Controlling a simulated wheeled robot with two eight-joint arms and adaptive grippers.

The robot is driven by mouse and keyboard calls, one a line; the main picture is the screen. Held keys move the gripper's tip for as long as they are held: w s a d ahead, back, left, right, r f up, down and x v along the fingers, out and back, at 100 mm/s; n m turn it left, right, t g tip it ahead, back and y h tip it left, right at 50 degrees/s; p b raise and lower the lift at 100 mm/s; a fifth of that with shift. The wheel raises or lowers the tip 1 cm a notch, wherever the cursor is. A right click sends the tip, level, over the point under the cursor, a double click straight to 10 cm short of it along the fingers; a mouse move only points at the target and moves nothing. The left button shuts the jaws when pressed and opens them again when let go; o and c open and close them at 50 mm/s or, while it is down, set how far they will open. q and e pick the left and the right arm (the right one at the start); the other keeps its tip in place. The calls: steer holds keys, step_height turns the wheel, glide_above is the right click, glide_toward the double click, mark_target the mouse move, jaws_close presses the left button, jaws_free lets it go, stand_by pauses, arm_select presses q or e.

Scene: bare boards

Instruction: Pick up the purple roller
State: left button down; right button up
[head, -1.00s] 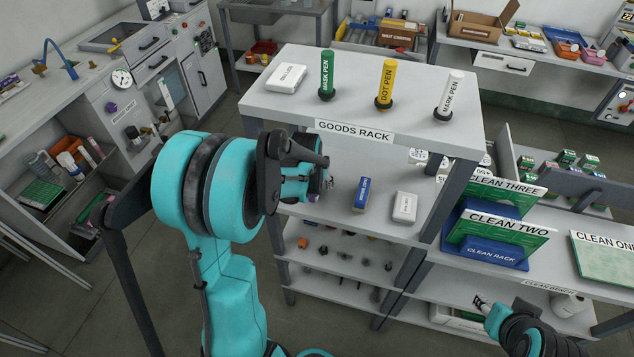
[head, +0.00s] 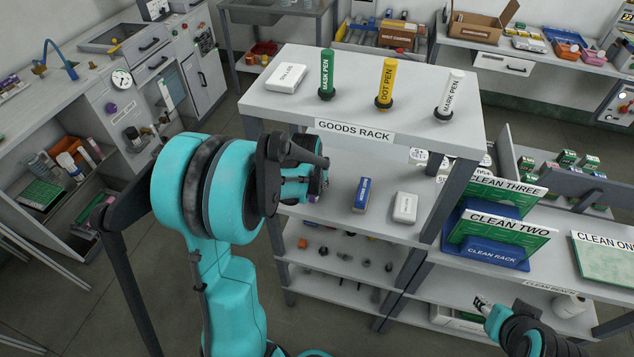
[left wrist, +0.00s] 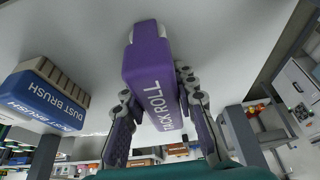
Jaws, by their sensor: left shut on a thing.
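The purple roller (left wrist: 149,70), lettered "TACK ROLL", is between the two dark fingers of my left gripper (left wrist: 161,125) in the left wrist view. The fingers are shut on it, one on each side. It lies along the grey shelf surface; I cannot tell whether it touches the shelf. In the head view my left gripper (head: 318,183) is at the left end of the goods rack's middle shelf, and my arm hides nearly all of the roller. My right gripper (head: 482,303) is at the lower right, away from the roller; its finger opening is too small to judge.

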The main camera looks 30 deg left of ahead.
arm_select(q)
steer(key=shift+r+p, duration=0.45)
steer(key=shift+s+d+r, duration=0.1)
steer(key=shift+s+r, duration=0.35)
steer(key=shift+r, duration=0.15)
steer(key=s+d+p, duration=0.2)
steer(key=s+d, duration=0.2)
steer(key=s, duration=1.2)
steer(key=shift+s, duration=0.35)
